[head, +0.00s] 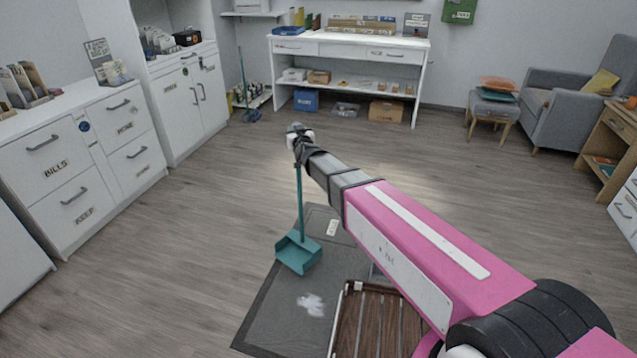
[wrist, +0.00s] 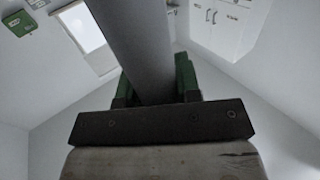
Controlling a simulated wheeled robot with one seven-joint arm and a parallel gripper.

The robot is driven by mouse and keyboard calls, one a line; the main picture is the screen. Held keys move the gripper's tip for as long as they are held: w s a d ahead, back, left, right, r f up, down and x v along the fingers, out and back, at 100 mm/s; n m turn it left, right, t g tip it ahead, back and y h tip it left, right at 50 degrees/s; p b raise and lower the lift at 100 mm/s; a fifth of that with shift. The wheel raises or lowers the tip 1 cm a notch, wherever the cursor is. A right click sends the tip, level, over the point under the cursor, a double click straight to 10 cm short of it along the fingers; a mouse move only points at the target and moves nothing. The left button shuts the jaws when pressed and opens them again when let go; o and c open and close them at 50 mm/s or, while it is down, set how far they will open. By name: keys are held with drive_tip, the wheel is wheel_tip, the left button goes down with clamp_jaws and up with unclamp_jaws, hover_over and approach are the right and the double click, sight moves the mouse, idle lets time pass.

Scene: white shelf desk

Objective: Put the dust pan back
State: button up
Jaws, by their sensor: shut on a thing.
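The teal dust pan (head: 298,252) has a long thin teal handle (head: 300,200) and hangs upright below my gripper (head: 300,137). In the head view, my gripper is at the top of the handle, and the pan is over or at the edge of a dark mat; I cannot tell whether it touches the floor. In the wrist view, the green fingers of my gripper (wrist: 152,90) are shut on a thick grey shaft, the handle (wrist: 137,45). A white shelf desk (head: 350,48) stands against the back wall.
A dark mat (head: 272,318) with a white patch lies in front of me, beside a slatted wooden piece (head: 375,325). A thin-handled broom (head: 243,75) stands left of the desk. White cabinets (head: 85,165) line the left; an armchair (head: 580,105) stands right. The middle floor is clear.

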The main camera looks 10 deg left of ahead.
drive_tip(key=w+d+f, duration=0.7)
drive_tip(key=w+f, duration=0.1)
drive_tip(key=f, duration=0.2)
drive_tip(key=shift+w+d+f, duration=0.15)
drive_tip(key=shift+d+f, duration=0.05)
drive_tip(key=shift+f, duration=0.1)
drive_tip(key=o, duration=1)
drive_tip(key=shift+f, duration=0.15)
